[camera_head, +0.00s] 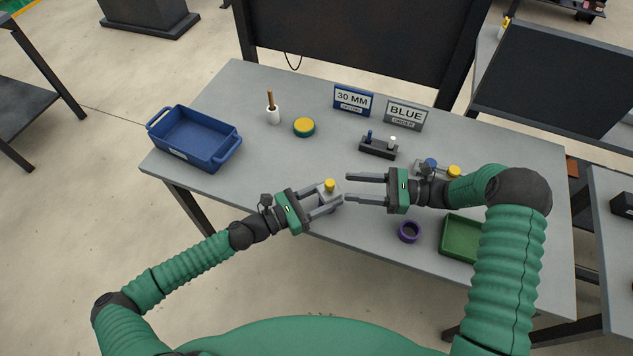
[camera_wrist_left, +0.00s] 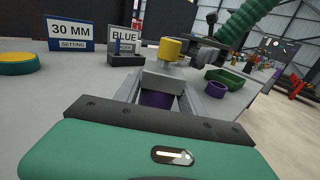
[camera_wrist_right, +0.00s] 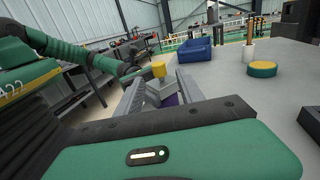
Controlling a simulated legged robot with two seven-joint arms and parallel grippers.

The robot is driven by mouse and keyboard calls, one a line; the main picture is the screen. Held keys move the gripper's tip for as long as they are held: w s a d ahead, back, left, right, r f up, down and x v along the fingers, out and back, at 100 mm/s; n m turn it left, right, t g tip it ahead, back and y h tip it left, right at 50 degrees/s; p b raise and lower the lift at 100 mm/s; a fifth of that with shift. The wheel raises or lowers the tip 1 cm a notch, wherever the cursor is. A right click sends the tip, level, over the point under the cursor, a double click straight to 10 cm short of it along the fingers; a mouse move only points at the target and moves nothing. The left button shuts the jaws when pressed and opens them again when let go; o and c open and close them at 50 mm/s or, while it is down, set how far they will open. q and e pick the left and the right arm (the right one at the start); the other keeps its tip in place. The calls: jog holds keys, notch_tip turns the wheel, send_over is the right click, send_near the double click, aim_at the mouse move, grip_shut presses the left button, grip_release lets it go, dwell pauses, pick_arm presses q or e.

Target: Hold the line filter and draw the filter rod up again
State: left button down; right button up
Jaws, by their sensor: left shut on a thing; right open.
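The line filter is a grey block (camera_head: 325,188) with a yellow knob (camera_head: 330,184) on a short stem on top, which I take for the filter rod. My left gripper (camera_head: 337,199) is shut on the block near the table's front edge. In the left wrist view the grey block (camera_wrist_left: 163,82) is upright between the fingers, with a purple part (camera_wrist_left: 156,98) below it. My right gripper (camera_head: 350,187) is open and empty, its fingers pointing left just right of the filter. In the right wrist view the yellow knob (camera_wrist_right: 158,69) stands beyond the fingers.
A blue bin (camera_head: 195,138), white cup with brown stick (camera_head: 273,115), yellow-green disc (camera_head: 304,127), signs "30 MM" (camera_head: 352,100) and "BLUE" (camera_head: 404,114), and peg block (camera_head: 378,148) lie behind. A purple ring (camera_head: 409,232) and green tray (camera_head: 462,238) are front right. My right arm partly hides another knobbed fixture (camera_head: 430,164).

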aim_at(330, 186)
jog(key=a, duration=1)
jog(key=shift+w+a, duration=0.2)
grip_shut()
jog(key=shift+r, duration=0.1)
dwell(0.7)
